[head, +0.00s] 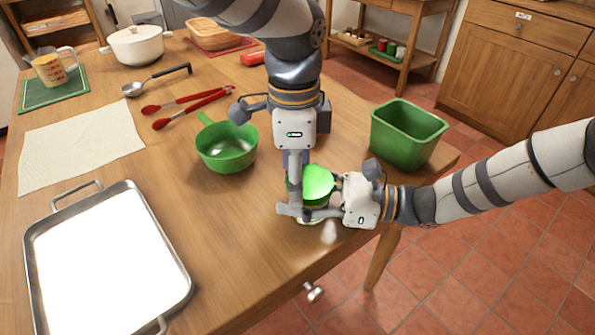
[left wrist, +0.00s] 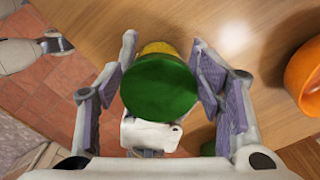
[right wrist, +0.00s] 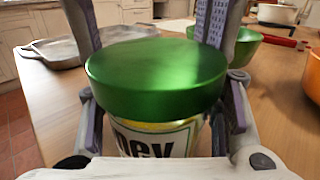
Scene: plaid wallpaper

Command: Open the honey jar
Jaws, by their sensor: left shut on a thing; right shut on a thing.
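The honey jar stands upright near the table's front right edge, with its green lid (head: 318,181) on top. The right wrist view shows the wide green lid (right wrist: 157,75) over the labelled glass (right wrist: 165,140). My left gripper (head: 301,190) comes down from above and is shut on the lid; in the left wrist view the lid (left wrist: 160,86) sits between its purple finger pads. My right gripper (head: 312,211) reaches in from the right and is shut around the jar's body. The fingers hide much of the jar. Whether a gap separates lid and glass, I cannot tell.
A green saucepan (head: 226,148) stands left of the jar, and a green bin (head: 407,134) behind right. A metal tray (head: 110,265) and a cloth (head: 80,143) lie left. Red tongs (head: 190,104) lie farther back. An orange bowl (left wrist: 304,75) shows in the left wrist view.

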